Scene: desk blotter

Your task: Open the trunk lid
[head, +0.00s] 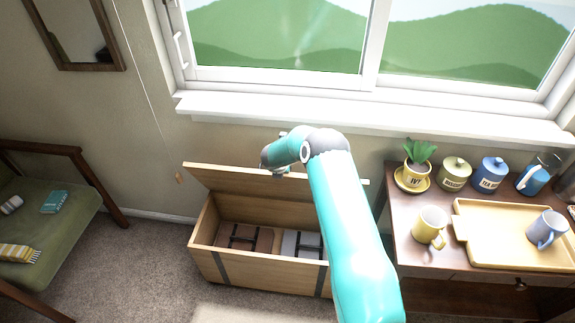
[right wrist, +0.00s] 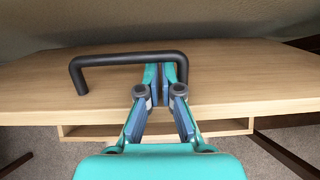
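The wooden trunk (head: 215,262) stands on the carpet below the window, with its lid (head: 225,180) raised and tilted up at the back. Its inside shows, with a brown case (head: 245,237) and a grey case (head: 300,244) in it. My right arm reaches over the trunk to the lid; its gripper is mostly hidden in the head view. In the right wrist view, the lid (right wrist: 235,75) carries a black bar handle (right wrist: 110,59). My right gripper (right wrist: 160,70) has its fingers close together, with the tips reaching behind the bar near its right end. My left gripper is out of view.
A desk (head: 400,205) at the right holds a yellow tray (head: 490,245), mugs, jars and a potted plant (head: 418,155). A green-seated chair (head: 60,235) is at the left. The window sill (head: 230,105) runs above the trunk. Carpet (head: 140,270) is clear at the trunk's left.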

